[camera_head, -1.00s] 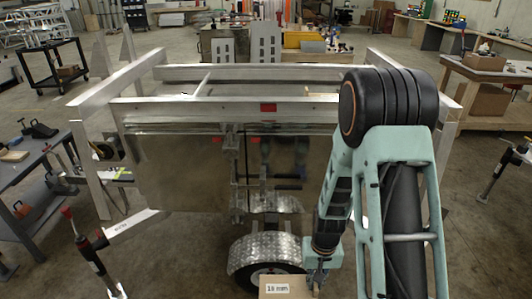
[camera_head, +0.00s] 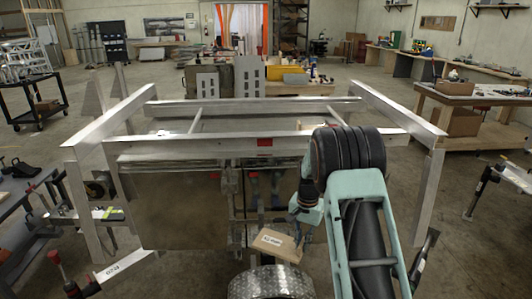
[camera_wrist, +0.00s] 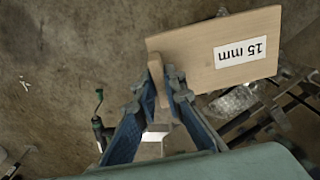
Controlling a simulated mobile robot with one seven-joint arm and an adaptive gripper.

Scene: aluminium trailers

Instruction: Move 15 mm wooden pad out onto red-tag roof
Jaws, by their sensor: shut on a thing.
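The wooden pad (camera_head: 276,243) is a light flat board with a white "15 mm" label. In the wrist view the pad (camera_wrist: 185,57) is large, its label upside down. My gripper (camera_head: 298,228) is shut on a raised wooden strip at the pad's edge; the wrist view shows both blue fingers (camera_wrist: 168,92) around it. The pad is held tilted in the air, above the diamond-plate fender and below the front beam. A red tag (camera_head: 264,142) sits at the middle of the trailer's front aluminium beam (camera_head: 215,146). My arm hides part of that beam's right side.
The trailer frame has side rails (camera_head: 400,108) and a rear beam (camera_head: 255,108). The diamond-plate fender (camera_head: 270,284) is just below the pad. A workbench (camera_head: 470,97) stands right, a dark cart (camera_head: 33,95) left. The space between the front and rear beams looks mostly open.

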